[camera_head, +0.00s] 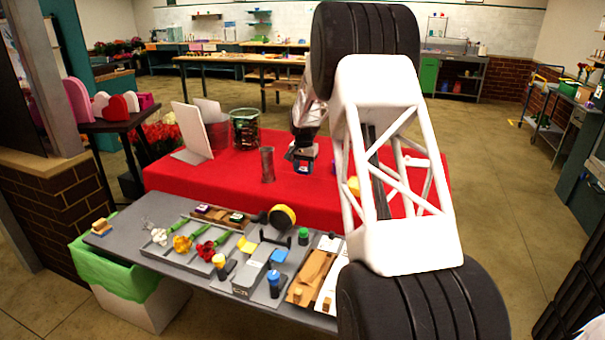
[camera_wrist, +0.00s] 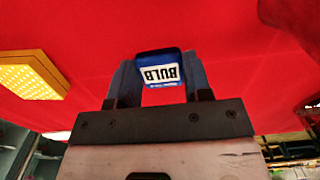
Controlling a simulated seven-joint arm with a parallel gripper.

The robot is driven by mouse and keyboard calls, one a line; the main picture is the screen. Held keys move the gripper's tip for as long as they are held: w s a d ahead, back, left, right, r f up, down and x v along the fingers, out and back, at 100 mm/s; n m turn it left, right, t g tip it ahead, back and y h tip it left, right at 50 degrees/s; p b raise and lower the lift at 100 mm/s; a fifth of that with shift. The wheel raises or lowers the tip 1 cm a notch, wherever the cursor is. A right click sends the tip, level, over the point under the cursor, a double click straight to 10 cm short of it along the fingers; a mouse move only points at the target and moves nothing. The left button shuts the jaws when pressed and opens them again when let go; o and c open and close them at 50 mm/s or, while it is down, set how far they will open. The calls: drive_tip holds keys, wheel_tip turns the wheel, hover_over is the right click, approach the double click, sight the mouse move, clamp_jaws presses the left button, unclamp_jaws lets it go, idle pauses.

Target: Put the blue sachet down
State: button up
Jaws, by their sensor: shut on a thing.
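The blue sachet (camera_wrist: 160,70) has a white label reading "BULB", which appears upside down in the wrist view. My gripper (camera_wrist: 160,88) is shut on it, with one finger on each side. In the head view the sachet (camera_head: 302,168) shows as a small blue patch under my gripper (camera_head: 302,155), over the red-covered table (camera_head: 225,178). I cannot tell whether the sachet touches the cloth.
A dark reddish vase (camera_head: 267,164) stands left of my gripper. A yellow block (camera_wrist: 30,75) lies to the other side. A white panel (camera_head: 193,132) and a dark wire basket (camera_head: 245,128) stand further left. Red cloth between these is bare. A grey bench (camera_head: 125,240) holds flowers and tools.

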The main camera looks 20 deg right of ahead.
sight(303, 179)
drive_tip(key=shift+w+d, duration=0.15)
drive_tip(key=shift+w, duration=0.35)
drive_tip(key=shift+w+d, duration=0.15)
drive_tip(key=shift+w, duration=0.35)
drive_tip(key=shift+w+d+f, duration=0.1)
drive_tip(key=shift+w+f, duration=0.05)
drive_tip(key=shift+w, duration=0.25)
drive_tip(key=shift+f, duration=1.7)
drive_tip(key=shift+f, duration=0.15)
drive_tip(key=o, duration=0.9)
